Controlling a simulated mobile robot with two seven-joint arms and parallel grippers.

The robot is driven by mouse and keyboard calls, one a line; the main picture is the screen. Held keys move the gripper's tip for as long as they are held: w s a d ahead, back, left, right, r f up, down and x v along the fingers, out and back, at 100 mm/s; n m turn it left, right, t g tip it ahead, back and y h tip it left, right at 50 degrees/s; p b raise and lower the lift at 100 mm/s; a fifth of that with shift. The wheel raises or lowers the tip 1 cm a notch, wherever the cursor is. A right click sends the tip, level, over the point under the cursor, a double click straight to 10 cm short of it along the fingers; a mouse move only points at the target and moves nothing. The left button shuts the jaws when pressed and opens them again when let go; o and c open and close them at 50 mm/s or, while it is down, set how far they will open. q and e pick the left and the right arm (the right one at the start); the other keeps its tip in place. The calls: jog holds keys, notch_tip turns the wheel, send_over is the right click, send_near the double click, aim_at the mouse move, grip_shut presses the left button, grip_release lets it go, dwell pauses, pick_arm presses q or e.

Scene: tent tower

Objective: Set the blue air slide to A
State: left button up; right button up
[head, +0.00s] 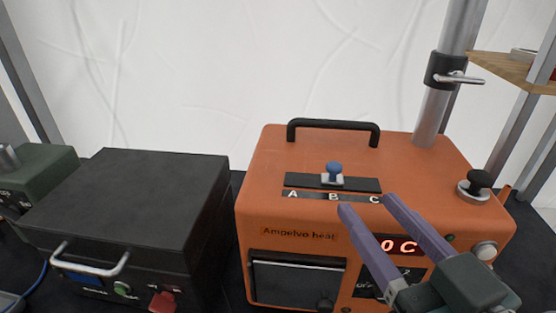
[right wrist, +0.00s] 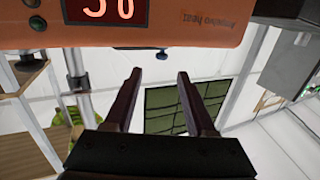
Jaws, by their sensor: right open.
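The blue air slide knob (head: 334,168) stands on a pale base in a dark slot (head: 365,184) on top of the orange heater (head: 400,160). It is level with the letter B, between A on the left and C on the right. My right gripper (head: 367,203) is open and empty. Its purple fingers point up and left, with the tips below and right of the knob, apart from it, near the letter C. My left gripper is not in view.
A black carry handle (head: 333,124) stands behind the slot. A black knob (head: 479,180) and a metal pole (head: 432,110) are at the heater's right side. A black case (head: 130,195) stands to the left.

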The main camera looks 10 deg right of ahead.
aim_at(338, 172)
jog(key=shift+w+a+f, duration=0.2)
jog(key=shift+w+f, duration=0.1)
jog(key=w, duration=0.6)
jog(key=w+a, duration=0.1)
jog(key=w, duration=0.2)
jog(key=shift+w, duration=0.2)
jog(key=shift+c, duration=0.2)
grip_shut()
dwell(0.8)
